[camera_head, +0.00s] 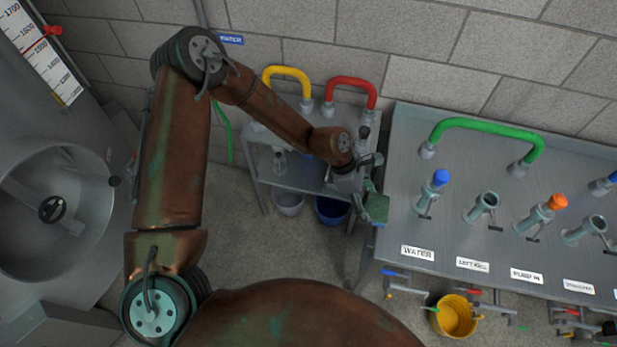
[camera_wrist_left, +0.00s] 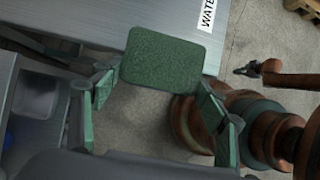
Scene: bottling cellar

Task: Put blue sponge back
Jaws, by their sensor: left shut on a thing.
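My left gripper (camera_head: 371,187) is shut on a green sponge (camera_head: 377,208), a flat block with rounded corners. It holds the sponge just off the left end of the steel bench. In the left wrist view the sponge (camera_wrist_left: 163,58) sits between the two green finger pads and overlaps the bench edge in the picture.
The steel bench (camera_head: 398,180) carries several pipe stubs and a green hose (camera_head: 488,123). A small shelf (camera_head: 300,180) with yellow (camera_head: 287,72) and red hoses (camera_head: 352,82) stands behind the gripper. A blue bucket (camera_head: 331,211) and yellow bucket (camera_head: 455,316) stand below.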

